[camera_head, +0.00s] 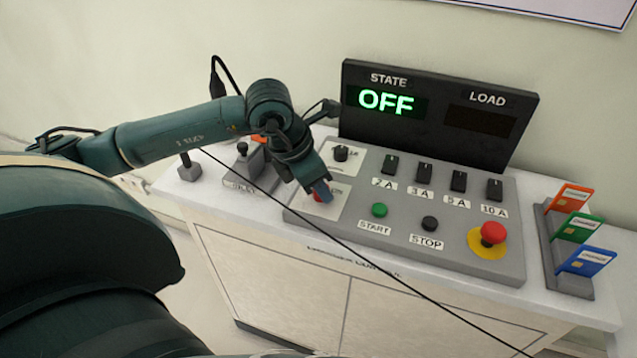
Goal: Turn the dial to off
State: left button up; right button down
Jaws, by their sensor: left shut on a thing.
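The control panel (414,239) is a grey sloped box on a white cabinet. Its display (386,102) reads STATE OFF in green; the LOAD field is dark. My right gripper is not in view.
Several black switches with amp labels (424,173) line the panel. Below are a green START button (380,210), a black STOP button (430,223) and a red emergency button (493,233). Coloured cards (577,228) stand in a rack at right. A lever box (243,165) is at left.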

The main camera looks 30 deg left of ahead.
pick_arm(q)
jog(key=o, duration=1)
jog(key=shift+c, duration=0.2)
jog(key=v, duration=1.3)
jog(key=shift+a, duration=0.1)
